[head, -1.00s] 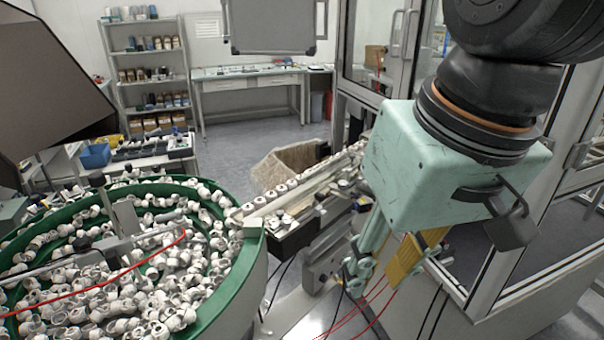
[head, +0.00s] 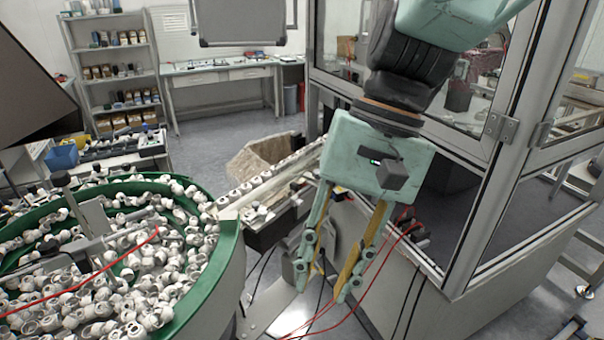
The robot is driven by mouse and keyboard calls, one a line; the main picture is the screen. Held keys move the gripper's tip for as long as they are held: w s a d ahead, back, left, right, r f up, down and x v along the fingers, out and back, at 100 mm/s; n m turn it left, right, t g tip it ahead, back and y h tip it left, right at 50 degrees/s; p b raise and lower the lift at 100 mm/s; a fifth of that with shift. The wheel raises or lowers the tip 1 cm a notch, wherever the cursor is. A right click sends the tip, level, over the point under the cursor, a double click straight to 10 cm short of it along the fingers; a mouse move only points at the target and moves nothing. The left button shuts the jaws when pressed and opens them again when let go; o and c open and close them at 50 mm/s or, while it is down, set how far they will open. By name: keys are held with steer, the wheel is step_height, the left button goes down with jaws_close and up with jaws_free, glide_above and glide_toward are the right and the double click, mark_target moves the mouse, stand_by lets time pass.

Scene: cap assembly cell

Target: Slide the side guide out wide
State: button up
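The feed track (head: 262,182) runs from the bowl's rim back toward the glazed cabinet, with a row of white caps on it. A long pale rail (head: 285,187) lies along the track's near side; I cannot tell for sure whether it is the side guide. My gripper (head: 323,283) points down, in front of and to the right of the track. Its two fingers are apart with nothing visible between them. It appears clear of the track. My gripper's body hides the track's far end.
A green-rimmed bowl (head: 232,248) full of white caps fills the lower left. The glazed cabinet (head: 465,225) stands close on the right. Red and black cables (head: 372,262) hang behind the fingers. A beige bin (head: 262,160) stands behind the track.

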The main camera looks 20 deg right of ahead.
steer(key=w+d+f+m+t+y+b, duration=0.1)
steer(key=w+d+f+m+t+y, duration=0.2)
steer(key=w+d+m+y, duration=0.35)
steer(key=w+d+f+m+t+y+b, duration=0.1)
steer(key=w+d+f+m+t+y, duration=0.2)
steer(key=w+m, duration=0.7)
steer(key=w+d+f+m+t+h, duration=0.1)
steer(key=w+d+m+t, duration=0.1)
steer(key=d, duration=0.5)
steer(key=w+d+f+m+t+h, duration=0.1)
steer(key=w+d+f+m+t, duration=0.1)
steer(key=d, duration=0.5)
steer(key=w+d+f+m+t+h, duration=0.1)
steer(key=w+d+f+m+t, duration=0.1)
steer(key=d, duration=0.5)
steer(key=w+m+t, duration=0.1)
steer(key=m+t, duration=0.1)
steer(key=t, duration=0.1)
steer(key=shift+d+f+b, duration=0.25)
steer(key=shift+d+b, duration=0.05)
steer(key=shift+b, duration=0.1)
steer(key=shift+w+a, duration=0.1)
steer(key=shift+w, duration=0.1)
steer(key=b+x, duration=0.1)
steer(key=x, duration=1.2)
steer(key=shift+w+r+b, duration=0.2)
steer(key=shift+w+b, duration=0.05)
steer(key=shift+b, duration=0.15)
steer(key=shift+a, duration=0.1)
